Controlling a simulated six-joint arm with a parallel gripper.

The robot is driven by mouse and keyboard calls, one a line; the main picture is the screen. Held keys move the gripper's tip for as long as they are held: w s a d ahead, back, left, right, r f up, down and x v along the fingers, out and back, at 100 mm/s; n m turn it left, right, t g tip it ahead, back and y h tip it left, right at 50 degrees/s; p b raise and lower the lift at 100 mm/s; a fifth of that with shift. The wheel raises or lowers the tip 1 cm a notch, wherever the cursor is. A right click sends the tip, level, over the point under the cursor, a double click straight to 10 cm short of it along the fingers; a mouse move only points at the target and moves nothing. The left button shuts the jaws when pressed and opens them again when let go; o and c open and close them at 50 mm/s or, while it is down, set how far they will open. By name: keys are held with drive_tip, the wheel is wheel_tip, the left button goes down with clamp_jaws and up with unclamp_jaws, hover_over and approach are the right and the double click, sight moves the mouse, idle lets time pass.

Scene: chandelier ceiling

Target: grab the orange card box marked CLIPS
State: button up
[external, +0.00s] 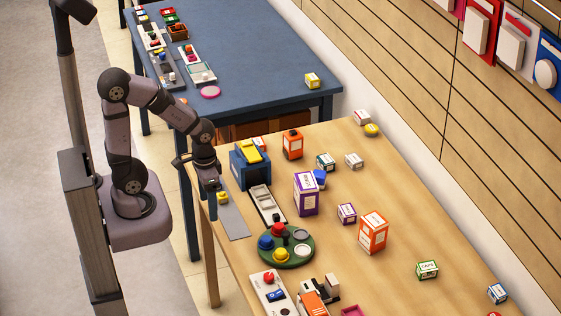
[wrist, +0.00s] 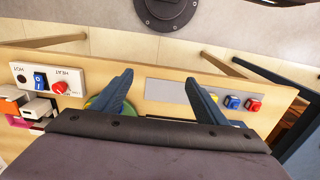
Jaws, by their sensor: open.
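An orange card box with a white label (external: 373,232) stands upright on the wooden table, right of the middle; its print is too small to read. A smaller orange box with a dark top (external: 293,144) stands further back, near the blue machine; I cannot read a name on it either. My gripper (external: 211,193) is open and empty near the table's left edge, well left of both boxes, above the grey plate. In the wrist view my gripper (wrist: 158,80) shows two spread fingers with nothing between them. Neither orange box can be made out there.
A blue machine with a yellow top (external: 250,165), a green disc with coloured knobs (external: 286,262) and a purple-white box (external: 306,194) stand between my gripper and the larger orange box. A switch panel (wrist: 50,78) shows in the wrist view. The table's right front is fairly clear.

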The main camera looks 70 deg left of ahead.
wheel_tip(320, 180, up, 5)
wheel_tip(320, 180, up, 4)
drive_tip(key=t+y+b, duration=0.3)
drive_tip(key=t+b, duration=0.2)
drive_tip(key=t, duration=0.8)
hover_over(256, 141)
drive_tip(key=s+d, duration=0.1)
drive_tip(key=s, duration=0.1)
drive_tip(key=s+a+f+h, duration=0.2)
drive_tip(key=s+f+h, duration=0.1)
drive_tip(key=s+f, duration=0.15)
drive_tip(key=shift+m+t+h, duration=0.3)
drive_tip(key=shift+m+h, duration=0.1)
drive_tip(key=shift+h, duration=0.1)
drive_tip(key=f, duration=1.3)
drive_tip(key=shift+s+d+f, duration=0.25)
drive_tip(key=shift+d+f, duration=0.05)
drive_tip(key=shift+f, duration=0.5)
drive_tip(key=shift+r+p+x, duration=0.2)
drive_tip(key=shift+p+x, duration=0.7)
drive_tip(key=shift+x, duration=2.8)
drive_tip(key=shift+d+r, duration=0.1)
drive_tip(key=c, duration=1.2)
